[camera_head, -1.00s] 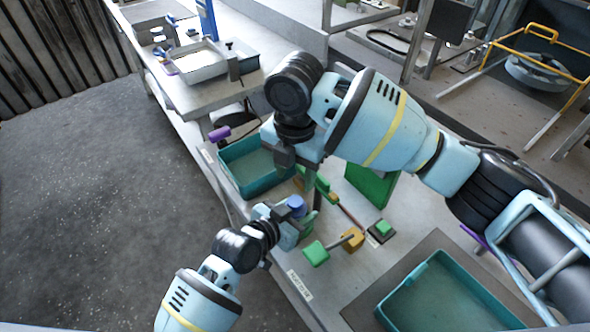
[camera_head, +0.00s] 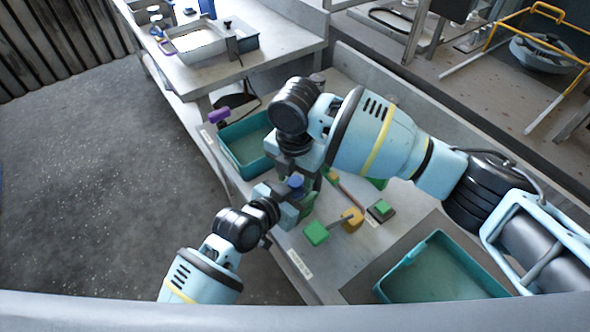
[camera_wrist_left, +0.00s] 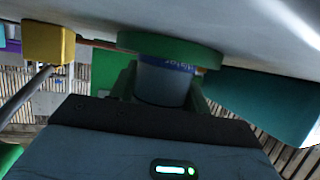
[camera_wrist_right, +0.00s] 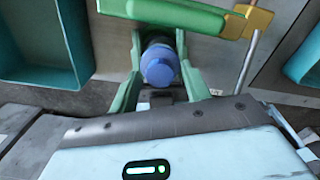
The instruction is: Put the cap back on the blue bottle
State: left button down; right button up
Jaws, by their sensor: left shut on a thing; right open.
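The blue bottle (camera_wrist_left: 163,82) shows a grey-blue body with a blue band in the left wrist view. My left gripper (camera_wrist_left: 160,90) is shut on its body, one green finger on each side. A blue rounded top (camera_wrist_right: 160,66) with a small round nub shows in the right wrist view, and also in the head view (camera_head: 296,182). I cannot tell whether it is a separate cap or how it is seated. My right gripper (camera_wrist_right: 161,50) is open, its green fingers on either side of the blue top, with gaps visible.
A green disc (camera_wrist_left: 170,46) lies at the bottle's table end. A teal tray (camera_head: 440,243) is at right, another (camera_head: 240,142) behind left. A green block (camera_head: 316,232), a yellow block (camera_head: 352,219) and a small green-topped block (camera_head: 381,208) lie on the table near the grippers.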

jog(key=c, duration=1)
jog(key=m, duration=0.6)
jog(key=o, duration=1.1)
jog(key=shift+c, duration=0.2)
jog(key=shift+r, duration=2.25)
